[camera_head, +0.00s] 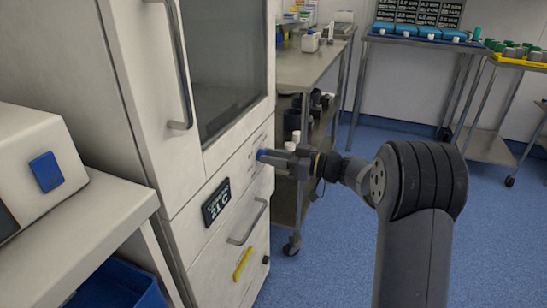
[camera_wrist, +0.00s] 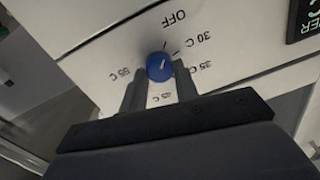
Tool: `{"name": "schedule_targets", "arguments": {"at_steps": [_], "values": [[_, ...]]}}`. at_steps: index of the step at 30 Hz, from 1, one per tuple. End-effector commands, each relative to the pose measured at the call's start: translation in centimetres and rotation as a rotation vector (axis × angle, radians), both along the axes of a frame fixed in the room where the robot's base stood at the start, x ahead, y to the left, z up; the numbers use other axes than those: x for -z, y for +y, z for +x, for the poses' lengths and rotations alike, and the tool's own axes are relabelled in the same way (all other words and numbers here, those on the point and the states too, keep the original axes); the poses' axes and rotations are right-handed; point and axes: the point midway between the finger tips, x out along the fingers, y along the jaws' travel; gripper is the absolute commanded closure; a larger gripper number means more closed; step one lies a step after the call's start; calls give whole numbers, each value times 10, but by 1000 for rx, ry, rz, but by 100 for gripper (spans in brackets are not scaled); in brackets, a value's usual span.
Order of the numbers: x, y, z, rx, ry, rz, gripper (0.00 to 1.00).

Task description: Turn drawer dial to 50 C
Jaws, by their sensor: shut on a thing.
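A small blue dial (camera_wrist: 160,67) sits on the white drawer front, ringed by printed labels that appear upside down in the wrist view. OFF and 30 C are readable; the smaller labels nearer the fingers are hard to read. A pale mark on the dial points up in the picture, roughly toward the OFF and 30 C side. My gripper (camera_wrist: 159,84) is shut on the dial, one finger on each side. In the head view my gripper (camera_head: 279,159) reaches the cabinet front from the right, with a bit of the blue dial (camera_head: 262,155) showing at its tips.
A black display (camera_head: 216,202) reading 21 C is on the drawer front. Below are a metal drawer handle (camera_head: 248,222) and a yellow handle (camera_head: 243,263). A tall cabinet door handle (camera_head: 181,70) is above. A steel cart (camera_head: 318,65) stands behind; blue floor is open at right.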

Motion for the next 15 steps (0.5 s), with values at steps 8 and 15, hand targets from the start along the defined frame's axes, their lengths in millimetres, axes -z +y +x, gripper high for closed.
{"name": "schedule_targets", "arguments": {"at_steps": [8,15], "values": [[2,0,0,0,116,41,94],[2,0,0,-1,310,112,94]]}}
